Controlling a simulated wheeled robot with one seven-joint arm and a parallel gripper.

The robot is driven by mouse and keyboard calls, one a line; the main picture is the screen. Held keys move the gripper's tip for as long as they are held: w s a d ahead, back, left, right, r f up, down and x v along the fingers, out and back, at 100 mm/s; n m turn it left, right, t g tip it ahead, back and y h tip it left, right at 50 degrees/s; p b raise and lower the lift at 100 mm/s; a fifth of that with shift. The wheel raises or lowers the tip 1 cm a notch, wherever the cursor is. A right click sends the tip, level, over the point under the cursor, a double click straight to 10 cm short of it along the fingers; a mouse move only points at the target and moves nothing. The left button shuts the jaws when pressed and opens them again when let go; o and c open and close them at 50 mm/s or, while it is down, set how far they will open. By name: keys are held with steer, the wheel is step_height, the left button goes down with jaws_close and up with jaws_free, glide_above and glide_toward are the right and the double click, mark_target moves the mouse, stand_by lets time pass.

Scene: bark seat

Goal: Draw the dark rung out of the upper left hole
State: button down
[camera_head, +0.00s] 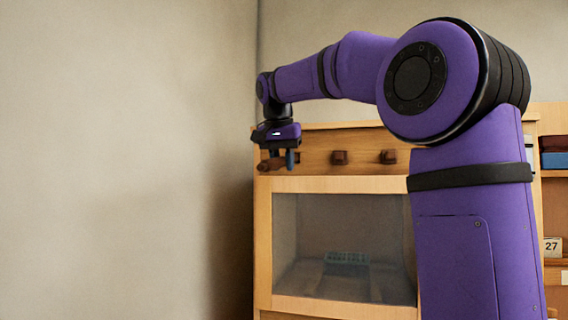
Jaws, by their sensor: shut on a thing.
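A wooden panel (363,169) runs along the top of the cabinet. My gripper (280,158) is at the panel's left end, pointing down, with a blue finger on its right side. It is shut on the dark rung (266,166), a small brown piece that shows at and below the fingers. The upper left hole is hidden behind the gripper and rung. I cannot tell how far the rung sits in it.
Below the panel is a glazed compartment (345,245) with a greenish object (347,258) inside. A bare wall (120,150) stands on the left. Shelves at the far right hold a blue and red item (554,159) and a card marked 27 (552,247). My arm covers the cabinet's right side.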

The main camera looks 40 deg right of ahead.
mark_target(270, 164)
steer(key=shift+s+a, duration=0.9)
steer(key=shift+a, duration=0.25)
steer(key=shift+s+a, duration=0.95)
steer(key=shift+a, duration=0.2)
steer(key=shift+s+a, duration=0.9)
steer(key=shift+a, duration=0.25)
steer(key=shift+s, duration=0.1)
